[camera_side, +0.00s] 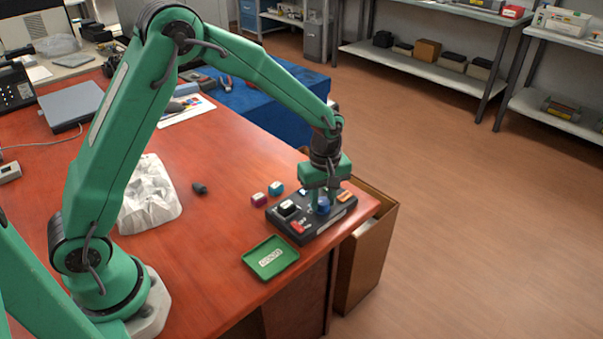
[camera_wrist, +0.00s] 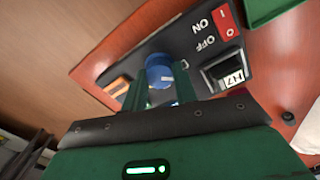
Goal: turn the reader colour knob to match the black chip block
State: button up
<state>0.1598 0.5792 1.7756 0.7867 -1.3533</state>
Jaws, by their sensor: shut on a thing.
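The black reader (camera_side: 312,226) sits near the right corner of the red desk; it also shows in the wrist view (camera_wrist: 190,58). Its blue knob (camera_wrist: 158,70) stands between my gripper's two green fingers (camera_wrist: 160,88), which are shut on it. In the side view, the knob (camera_side: 323,205) shows below my gripper (camera_side: 322,192), which points down. A black chip block (camera_side: 287,208) sits in the reader's socket; its pale label shows in the wrist view (camera_wrist: 232,76). The knob's pointer and colour marks are mostly hidden.
A red switch (camera_side: 297,227) and an orange part (camera_side: 343,196) are on the reader. A green tray (camera_side: 286,261) is in front. The desk edge is close.

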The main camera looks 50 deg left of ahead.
aim_at(323, 201)
jog(key=shift+n, duration=0.9)
jog(key=o, duration=1)
jog(key=shift+r, duration=0.2)
notch_tip(323, 201, up, 7)
jog(key=shift+r, duration=0.25)
